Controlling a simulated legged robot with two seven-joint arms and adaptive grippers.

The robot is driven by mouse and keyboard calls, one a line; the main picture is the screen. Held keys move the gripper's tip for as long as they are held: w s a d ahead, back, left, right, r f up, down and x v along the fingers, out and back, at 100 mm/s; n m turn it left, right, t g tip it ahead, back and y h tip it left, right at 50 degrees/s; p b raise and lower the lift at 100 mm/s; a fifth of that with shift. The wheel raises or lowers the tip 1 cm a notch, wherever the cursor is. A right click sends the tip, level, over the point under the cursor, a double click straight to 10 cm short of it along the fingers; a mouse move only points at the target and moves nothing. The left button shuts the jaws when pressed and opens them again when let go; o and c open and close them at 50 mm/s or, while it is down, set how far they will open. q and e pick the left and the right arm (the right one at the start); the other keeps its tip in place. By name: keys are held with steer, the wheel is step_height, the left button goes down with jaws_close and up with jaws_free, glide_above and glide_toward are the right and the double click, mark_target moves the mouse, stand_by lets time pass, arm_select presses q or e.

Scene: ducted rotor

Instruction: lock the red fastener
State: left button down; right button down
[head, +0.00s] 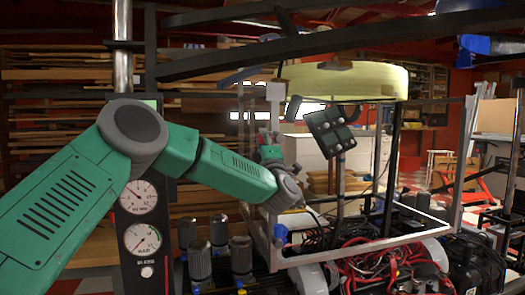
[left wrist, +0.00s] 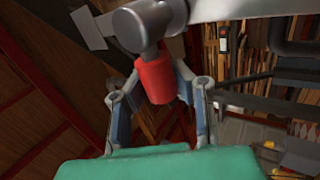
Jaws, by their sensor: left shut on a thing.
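The red fastener (left wrist: 157,80) is a short red cylinder on the end of a grey cylindrical fitting (left wrist: 150,22) in the left wrist view. My left gripper (left wrist: 156,88) has one finger on each side of it and is shut on it. In the head view my left gripper (head: 270,152) is small and partly turned away, beside a light upright post of the frame (head: 274,100). The fastener is hardly distinguishable there. My right gripper does not show in either view.
A pale yellow ring-shaped duct (head: 345,80) sits above the frame. A dark panel (head: 330,130) stands on a rod right of my gripper. Red and black cables (head: 385,265) fill the base. A gauge column (head: 140,239) and several grey cylinders (head: 200,262) stand on the left.

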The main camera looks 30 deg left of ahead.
arm_select(q)
steer(key=shift+d+f+n+g+b, duration=0.3)
steer(key=shift+f+n+g+b, duration=0.15)
steer(key=shift+f+n, duration=0.3)
steer(key=shift+r+y, duration=0.15)
steer(key=shift+y, duration=0.15)
steer(key=c, duration=1.3)
jaws_free()
steer(key=shift+d+r, duration=0.1)
steer(key=shift+r, duration=0.1)
steer(key=shift+s, duration=0.1)
